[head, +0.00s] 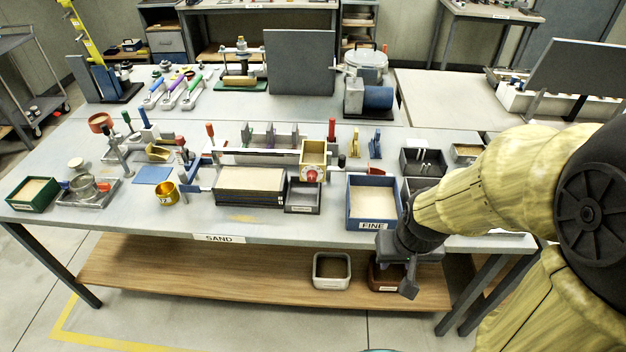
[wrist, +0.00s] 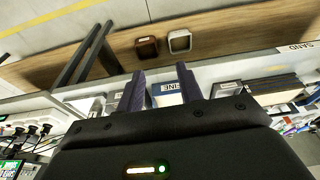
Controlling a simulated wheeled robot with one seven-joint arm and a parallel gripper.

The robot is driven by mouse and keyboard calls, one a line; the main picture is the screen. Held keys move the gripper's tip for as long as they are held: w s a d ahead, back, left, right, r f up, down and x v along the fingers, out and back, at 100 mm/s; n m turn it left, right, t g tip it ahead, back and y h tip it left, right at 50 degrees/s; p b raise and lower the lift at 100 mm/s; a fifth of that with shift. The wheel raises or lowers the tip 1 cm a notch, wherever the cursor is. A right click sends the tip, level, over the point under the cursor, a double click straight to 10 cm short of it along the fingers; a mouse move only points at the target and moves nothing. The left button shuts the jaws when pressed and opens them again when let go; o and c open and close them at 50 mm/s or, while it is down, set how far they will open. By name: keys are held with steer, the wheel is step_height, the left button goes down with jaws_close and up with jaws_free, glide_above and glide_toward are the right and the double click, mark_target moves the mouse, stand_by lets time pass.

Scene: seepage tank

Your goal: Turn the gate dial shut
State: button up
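A yellow box-shaped hopper (head: 314,151) stands above the table's front middle. A small round red dial (head: 312,176) sits on its front face and looks like the gate dial; its setting is too small to read. My gripper (head: 396,277) hangs in front of the table's front edge, below and to the right of the dial and well apart from it. In the wrist view my gripper (wrist: 161,85) shows two dark fingers spread apart with nothing held between them. I cannot make out the dial in the wrist view.
A blue sand tray marked FINE (head: 373,204) stands near the table edge; it also shows between my fingers (wrist: 167,88). Left of it are a small grey bin (head: 303,196) and stacked dark trays (head: 250,188). Red-handled posts (head: 332,130) rise behind. A wooden shelf (head: 220,282) lies below.

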steer(key=shift+o, duration=1.1)
steer(key=shift+s, duration=0.15)
steer(key=w+a+f+m+t+b, duration=0.1)
steer(key=w+a+f+t+b, duration=0.1)
steer(key=w+a+t+b, duration=0.2)
steer(key=w+a+f+m+t+b, duration=0.2)
steer(key=w+a+t+b, duration=0.3)
steer(key=a+t+b, duration=0.6)
steer(key=a+f+b, duration=0.1)
steer(key=a+b, duration=0.2)
steer(key=b, duration=0.6)
steer(key=shift+w+a+f+h+b, duration=0.15)
steer(key=shift+w+a+h+b, duration=0.05)
steer(key=shift+a+h+b, duration=0.1)
steer(key=shift+w+p, duration=0.15)
steer(key=shift+p, duration=0.35)
steer(key=w+p, duration=0.1)
steer(key=p, duration=0.2)
steer(key=w+p, duration=0.1)
steer(key=p, duration=0.2)
steer(key=shift+r, duration=0.3)
